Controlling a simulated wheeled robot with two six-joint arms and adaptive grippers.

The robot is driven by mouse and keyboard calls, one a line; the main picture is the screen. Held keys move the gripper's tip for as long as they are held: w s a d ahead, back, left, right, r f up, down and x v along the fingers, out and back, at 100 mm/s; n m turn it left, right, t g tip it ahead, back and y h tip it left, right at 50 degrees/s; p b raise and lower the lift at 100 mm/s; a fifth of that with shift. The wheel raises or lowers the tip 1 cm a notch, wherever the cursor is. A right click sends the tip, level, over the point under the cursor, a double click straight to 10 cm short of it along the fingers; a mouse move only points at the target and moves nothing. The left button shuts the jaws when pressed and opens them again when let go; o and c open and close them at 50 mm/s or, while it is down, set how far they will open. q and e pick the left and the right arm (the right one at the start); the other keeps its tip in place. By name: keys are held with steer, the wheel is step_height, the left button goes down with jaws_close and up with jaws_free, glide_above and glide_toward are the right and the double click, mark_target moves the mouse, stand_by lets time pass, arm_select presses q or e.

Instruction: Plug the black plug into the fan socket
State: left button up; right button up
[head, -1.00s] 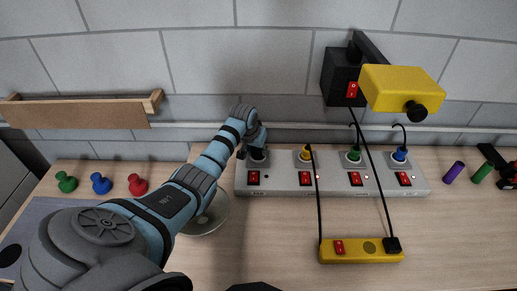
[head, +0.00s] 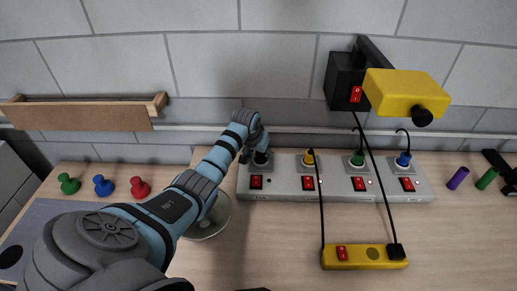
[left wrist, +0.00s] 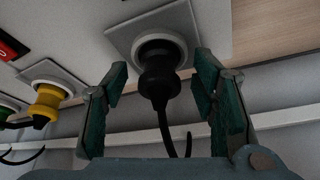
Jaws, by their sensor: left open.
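The black plug (left wrist: 160,85) is in the leftmost socket (left wrist: 120,35) of the grey power strip (head: 290,193), seen closely in the left wrist view. Its body stands upright in the round white-rimmed opening, with its cord trailing off. I cannot tell if it is fully seated. In the head view the plug (head: 261,158) is partly hidden by my left gripper (head: 257,150). That gripper is open, with one finger on each side of the plug and gaps showing. The strip's labels are too small to read. My right gripper is not in view.
Yellow (head: 309,158), green (head: 357,158) and blue (head: 403,160) plugs fill the other sockets. A yellow power bar (head: 372,264) lies in front, with black cords around it. A glass dish (head: 212,222) sits under my left arm. Red, blue and green pegs (head: 103,186) stand left.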

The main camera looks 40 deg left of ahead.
arm_select(q)
steer(key=v, duration=1.1)
